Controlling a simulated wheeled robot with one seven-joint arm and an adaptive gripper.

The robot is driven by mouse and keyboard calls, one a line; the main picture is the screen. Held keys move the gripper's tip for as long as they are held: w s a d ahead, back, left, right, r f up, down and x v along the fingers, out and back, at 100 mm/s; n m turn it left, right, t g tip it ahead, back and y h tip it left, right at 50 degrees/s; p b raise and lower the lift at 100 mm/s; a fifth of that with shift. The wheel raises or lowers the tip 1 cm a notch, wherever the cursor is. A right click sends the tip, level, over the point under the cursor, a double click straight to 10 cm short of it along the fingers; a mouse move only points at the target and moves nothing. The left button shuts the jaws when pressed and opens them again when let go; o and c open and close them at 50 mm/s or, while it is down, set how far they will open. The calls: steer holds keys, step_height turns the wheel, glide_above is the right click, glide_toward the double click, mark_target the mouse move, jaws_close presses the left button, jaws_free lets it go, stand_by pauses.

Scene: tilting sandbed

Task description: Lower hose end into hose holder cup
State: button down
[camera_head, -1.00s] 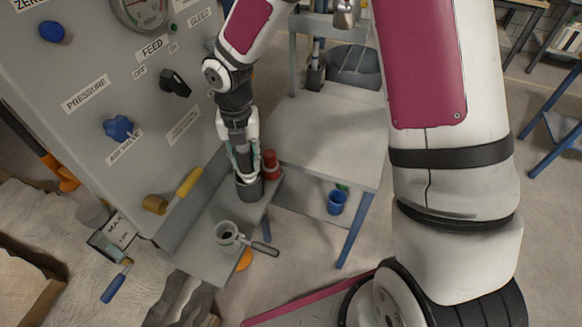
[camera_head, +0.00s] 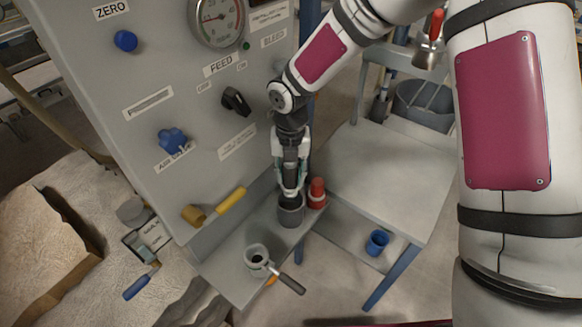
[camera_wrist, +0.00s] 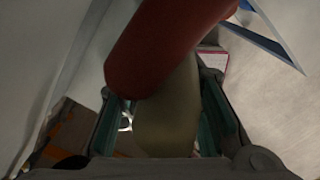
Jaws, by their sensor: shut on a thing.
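My gripper (camera_head: 290,192) points down at the shelf beside the panel. In the wrist view its fingers (camera_wrist: 170,125) are shut on an olive-grey piece (camera_wrist: 170,125), which I take to be the hose end. A grey cup (camera_head: 291,214), likely the hose holder cup, stands on the shelf right under the fingertips. The fingers hide the held piece in the head view, so I cannot tell whether its tip is inside the cup. A red cylinder (camera_head: 317,191) stands close to the right of the cup. In the wrist view a red cylinder (camera_wrist: 165,45) overlaps the held piece.
A second grey cup (camera_head: 256,256) with a dark-handled tool (camera_head: 288,283) is nearer on the shelf (camera_head: 230,272). A yellow handle (camera_head: 231,200) lies along the panel's (camera_head: 185,110) foot. A blue cup (camera_head: 377,242) stands on the lower shelf of the table (camera_head: 385,180) at right.

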steer(key=shift+f+b, duration=0.3)
steer(key=shift+f, duration=1.2)
steer(key=c, duration=1.1)
jaws_free()
steer(key=shift+r, duration=0.1)
step_height(320, 180, up, 12)
steer(key=shift+s, duration=0.15)
